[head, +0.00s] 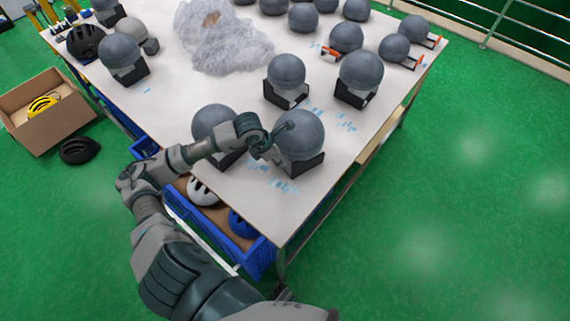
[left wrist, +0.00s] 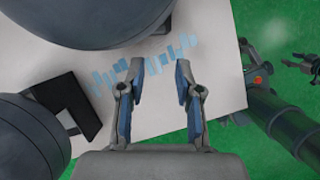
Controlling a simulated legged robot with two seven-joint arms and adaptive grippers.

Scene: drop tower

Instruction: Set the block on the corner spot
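My left gripper (head: 275,143) is over the near part of the white table (head: 323,200), beside a grey ball (head: 299,136) on a dark block-like stand (head: 304,166). In the left wrist view its two fingers (left wrist: 156,75) are apart with nothing between them, over the white table top and blue marks. A dark angular block (left wrist: 72,108) lies left of the fingers in that view, partly under a grey ball. Blue marks (head: 283,188) lie near the table's near corner. I cannot tell which block or mark the task means. My right gripper (left wrist: 303,63) shows small, fingers apart, over green floor.
More grey balls on dark stands (head: 286,74) crowd the table, close to the left arm. A heap of clear wrap (head: 222,40) lies further back. A blue crate (head: 262,258) with helmets is below the table edge. A cardboard box (head: 45,108) stands left. Floor at right is clear.

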